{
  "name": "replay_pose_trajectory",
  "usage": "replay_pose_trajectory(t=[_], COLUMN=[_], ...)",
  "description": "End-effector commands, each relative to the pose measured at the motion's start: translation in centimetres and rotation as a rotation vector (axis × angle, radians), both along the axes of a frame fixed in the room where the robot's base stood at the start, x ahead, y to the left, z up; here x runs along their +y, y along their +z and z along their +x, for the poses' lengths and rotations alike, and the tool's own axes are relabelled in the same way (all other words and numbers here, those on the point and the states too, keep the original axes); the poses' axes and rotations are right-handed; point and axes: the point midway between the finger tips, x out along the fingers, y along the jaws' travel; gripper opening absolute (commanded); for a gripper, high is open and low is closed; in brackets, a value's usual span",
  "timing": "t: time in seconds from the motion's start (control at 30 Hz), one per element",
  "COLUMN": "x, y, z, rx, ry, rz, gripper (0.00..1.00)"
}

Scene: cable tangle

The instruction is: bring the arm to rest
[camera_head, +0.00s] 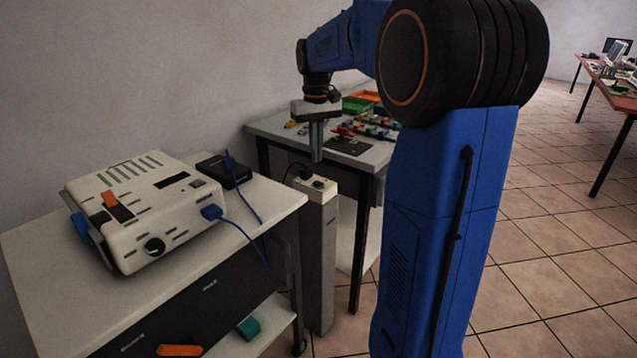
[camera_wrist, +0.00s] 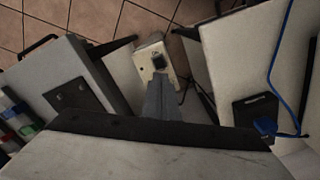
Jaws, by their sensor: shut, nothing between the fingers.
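My gripper (camera_head: 317,150) hangs pointing down from my blue arm in the head view, with its fingers together and empty. It is above a pale post (camera_head: 317,240) with sockets and a black plug on its top. In the wrist view the closed fingers (camera_wrist: 160,88) point toward the top of this post (camera_wrist: 150,58). The fingertips appear close to the post's top, but I cannot tell whether they touch it. My arm stays raised, bent over from my blue column.
A white device (camera_head: 140,205) and a black box (camera_head: 223,170) with blue cables sit on the left cart (camera_head: 60,300). A table (camera_head: 275,130) with colourful parts stands behind the post. Tiled floor (camera_head: 540,230) is open at right, before a red table (camera_head: 612,98).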

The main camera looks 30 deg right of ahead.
Motion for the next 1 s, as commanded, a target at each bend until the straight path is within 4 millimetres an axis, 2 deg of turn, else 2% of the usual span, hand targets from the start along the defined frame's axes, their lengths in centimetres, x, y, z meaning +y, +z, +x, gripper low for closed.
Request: replay_pose_trajectory(t=[0.5,0.63,0.77,1.0], x=[0.0,0.5,2.1,6.2], y=[0.1,0.3,0.6,0.6], z=[0.0,-0.6,-2.5,-8.3], rx=[0.000,-0.009,-0.033,-0.108], ry=[0.000,0.004,0.017,0.049], rz=[0.000,-0.003,-0.010,-0.026], gripper=[0.00,0.00,0.00,0.00])
